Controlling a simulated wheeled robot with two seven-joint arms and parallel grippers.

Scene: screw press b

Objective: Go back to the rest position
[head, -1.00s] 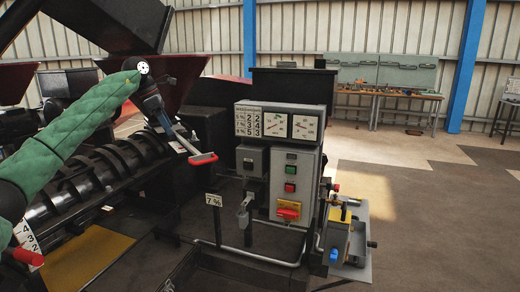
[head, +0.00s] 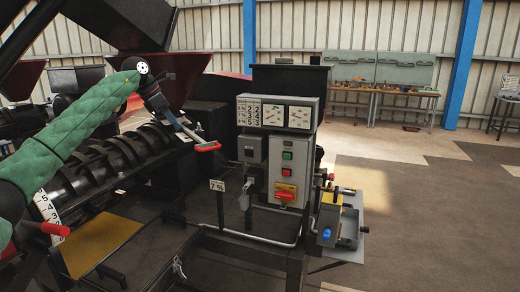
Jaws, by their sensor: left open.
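My left arm, in a green sleeve, comes in from the left in the head view. My left gripper (head: 197,138) is open and empty at its end, with one red-tipped finger clearly seen. It hangs in front of the dark screw press (head: 110,163), above and to the left of the control box. It looks apart from the machine, though the depth gap is hard to judge. My right gripper is not in view.
A grey control box (head: 287,170) with buttons and a red-yellow switch (head: 286,192) stands right of the gripper. A small yellow-and-blue unit (head: 335,218) is beside it. A workbench (head: 385,90) stands at the back wall. The floor (head: 440,210) at right is open.

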